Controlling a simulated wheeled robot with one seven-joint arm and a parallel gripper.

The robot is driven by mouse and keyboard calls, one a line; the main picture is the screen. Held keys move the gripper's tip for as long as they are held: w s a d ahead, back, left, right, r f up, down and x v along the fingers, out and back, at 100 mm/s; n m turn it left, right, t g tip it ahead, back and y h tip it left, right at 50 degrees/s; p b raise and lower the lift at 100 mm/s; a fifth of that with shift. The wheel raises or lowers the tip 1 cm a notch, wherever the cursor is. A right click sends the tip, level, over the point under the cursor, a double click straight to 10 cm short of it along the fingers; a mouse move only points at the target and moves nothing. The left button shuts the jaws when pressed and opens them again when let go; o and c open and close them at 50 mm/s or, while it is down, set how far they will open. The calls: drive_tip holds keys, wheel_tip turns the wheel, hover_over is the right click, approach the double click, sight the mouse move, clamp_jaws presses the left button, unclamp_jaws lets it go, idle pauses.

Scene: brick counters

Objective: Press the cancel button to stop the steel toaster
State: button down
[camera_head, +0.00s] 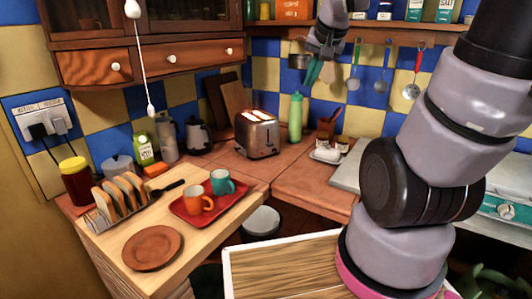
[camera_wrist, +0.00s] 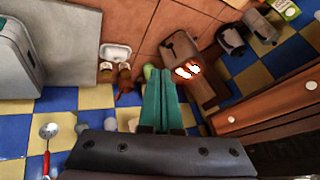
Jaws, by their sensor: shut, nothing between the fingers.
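The steel toaster (camera_head: 257,134) stands on the tiled counter in the corner, upright, with two slices of bread glowing in its top slots. It also shows in the wrist view (camera_wrist: 181,50), right of my fingers, with its slots glowing orange. The cancel button is too small to make out in either view. My gripper (camera_head: 313,72) is up near the shelf, above and to the right of the toaster and clear of it. Its green fingers (camera_wrist: 161,98) are together and hold nothing.
A green bottle (camera_head: 295,117) stands just right of the toaster and a dark kettle (camera_head: 198,136) to its left. A toast rack (camera_head: 118,196) and a red tray (camera_head: 188,214) with two mugs are nearer. Utensils (camera_head: 383,80) hang on the wall. A pull cord (camera_head: 142,55) hangs at left.

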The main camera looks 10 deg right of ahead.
sight(263, 155)
drive_tip(key=w+f+m+y, duration=0.1)
drive_tip(key=w+f+m, duration=0.1)
drive_tip(key=w+f, duration=0.4)
drive_tip(key=w+a+f+m+t+y, duration=0.1)
drive_tip(key=w+f+m, duration=0.2)
drive_tip(key=w+f, duration=0.4)
drive_tip(key=w+f+m+t, duration=0.1)
drive_tip(key=w+f+m, duration=0.2)
drive_tip(key=f, duration=1.3)
drive_tip(key=w, duration=0.3)
drive_tip(key=shift+w+a+f+y, duration=0.25)
drive_tip(key=shift+y, duration=0.15)
drive_tip(key=x, duration=1)
drive_tip(key=shift+f, duration=0.1)
drive_tip(key=w, duration=0.1)
drive_tip(key=w+a, duration=0.1)
drive_tip(key=shift+w, duration=0.25)
drive_tip(key=shift+w+a, duration=0.15)
drive_tip(key=shift+w, duration=0.5)
